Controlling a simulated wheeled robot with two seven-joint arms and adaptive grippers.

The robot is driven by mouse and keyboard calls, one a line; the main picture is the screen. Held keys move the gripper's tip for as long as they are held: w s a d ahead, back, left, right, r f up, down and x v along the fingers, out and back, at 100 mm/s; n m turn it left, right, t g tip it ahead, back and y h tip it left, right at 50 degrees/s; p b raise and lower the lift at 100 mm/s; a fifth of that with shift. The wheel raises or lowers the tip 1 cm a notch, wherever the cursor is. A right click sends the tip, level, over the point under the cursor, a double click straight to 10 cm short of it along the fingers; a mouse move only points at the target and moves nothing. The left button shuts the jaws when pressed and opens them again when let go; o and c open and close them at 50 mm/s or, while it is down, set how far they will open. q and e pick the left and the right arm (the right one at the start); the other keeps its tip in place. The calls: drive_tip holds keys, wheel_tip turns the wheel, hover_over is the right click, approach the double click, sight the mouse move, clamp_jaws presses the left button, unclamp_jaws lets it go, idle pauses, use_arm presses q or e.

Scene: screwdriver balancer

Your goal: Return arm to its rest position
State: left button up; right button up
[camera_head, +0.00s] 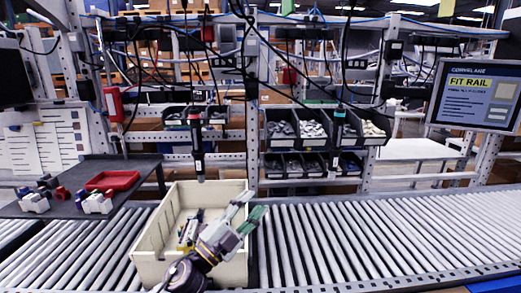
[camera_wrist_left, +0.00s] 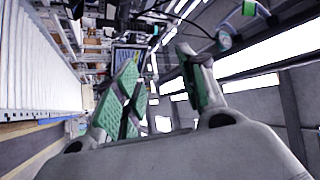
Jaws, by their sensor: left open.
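My left gripper (camera_head: 250,206) is in front of the cream bin (camera_head: 150,243), over its right side in the head view. Its fingers with green pads are spread and empty. In the left wrist view the same gripper (camera_wrist_left: 160,70) shows a clear gap between its pads. A dark hanging screwdriver (camera_head: 197,145) is above the bin, apart from the gripper. A second hanging tool (camera_head: 337,132) is farther right. Several parts (camera_head: 190,228) lie inside the bin, partly hidden by my left arm. My right gripper is not in view.
The bin stands on a roller conveyor (camera_head: 370,235), whose right stretch is clear. A dark side table (camera_head: 125,170) at the left holds a red tray (camera_head: 112,181) and small parts. Dark part bins (camera_head: 297,127) line the rack behind. A monitor (camera_head: 475,97) is at the right.

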use_arm(q)
drive_tip(key=s+a+f+n+g+y, duration=0.1)
drive_tip(key=s+a+f+n+y, duration=0.1)
drive_tip(key=a+f+n+y, duration=1.45)
drive_tip(key=s+a+f+n+g+h, duration=0.1)
drive_tip(key=s+a+f+n+g, duration=0.2)
drive_tip(key=s+f+g, duration=1.3)
drive_tip(key=s+a+f+t, duration=0.1)
drive_tip(key=s+f, duration=0.2)
drive_tip(key=f, duration=0.9)
drive_tip(key=s+f+t, duration=0.1)
drive_tip(key=s+f, duration=0.2)
drive_tip(key=f, duration=0.9)
drive_tip(key=s+a+f+t, duration=0.1)
drive_tip(key=s+f, duration=0.2)
drive_tip(key=f, duration=0.8)
drive_tip(key=s+a+f, duration=0.3)
drive_tip(key=s+f, duration=0.6)
drive_tip(key=s, duration=0.1)
drive_tip(key=s+a+f+m+g, duration=0.1)
drive_tip(key=s+a+f, duration=0.2)
drive_tip(key=s+f, duration=0.7)
drive_tip(key=shift+s+f, duration=0.3)
drive_tip(key=shift+s, duration=0.1)
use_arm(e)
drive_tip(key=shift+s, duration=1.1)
